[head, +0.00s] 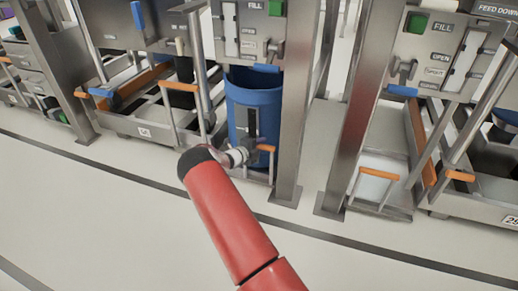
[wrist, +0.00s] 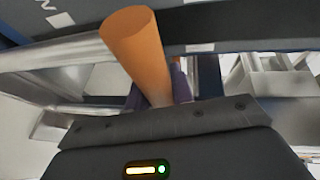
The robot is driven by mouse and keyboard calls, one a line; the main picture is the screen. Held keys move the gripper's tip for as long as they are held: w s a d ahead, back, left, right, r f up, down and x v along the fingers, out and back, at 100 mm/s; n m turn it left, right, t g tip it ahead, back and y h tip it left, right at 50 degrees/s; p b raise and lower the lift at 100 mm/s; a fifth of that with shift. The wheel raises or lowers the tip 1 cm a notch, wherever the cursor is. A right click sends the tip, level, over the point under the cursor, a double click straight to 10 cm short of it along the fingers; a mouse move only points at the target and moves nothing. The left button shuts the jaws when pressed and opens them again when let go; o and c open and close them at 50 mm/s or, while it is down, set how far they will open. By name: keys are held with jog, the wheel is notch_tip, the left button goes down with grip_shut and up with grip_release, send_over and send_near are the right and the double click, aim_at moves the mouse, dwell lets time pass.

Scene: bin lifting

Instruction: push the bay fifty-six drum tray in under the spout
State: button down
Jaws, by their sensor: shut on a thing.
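My gripper (head: 243,156) is at the front of the bay with the blue drum (head: 252,95). In the wrist view its fingers (wrist: 160,92) are shut around the orange handle bar (wrist: 135,50). The handle's orange end (head: 266,148) also shows in the head view, right of the gripper. The drum stands upright on a metal tray (head: 254,175) low between the posts, below a panel marked FILL. My arm and gripper hide part of the tray's front. Its bay number cannot be read, and the spout is not clearly visible.
A steel post (head: 291,110) stands close to the right of the drum. A tray with orange handles (head: 375,174) is in the bay to the right, and another tray (head: 165,130) is to the left. The pale floor (head: 110,215) in front is clear, with dark lines.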

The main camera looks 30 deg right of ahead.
jog(key=shift+w+d+r, duration=0.1)
jog(key=shift+w, duration=0.05)
jog(key=c, duration=1.2)
grip_release()
jog(key=shift+d, duration=0.1)
jog(key=p+v, duration=0.1)
jog(key=v, duration=0.6)
jog(key=shift+a, duration=0.4)
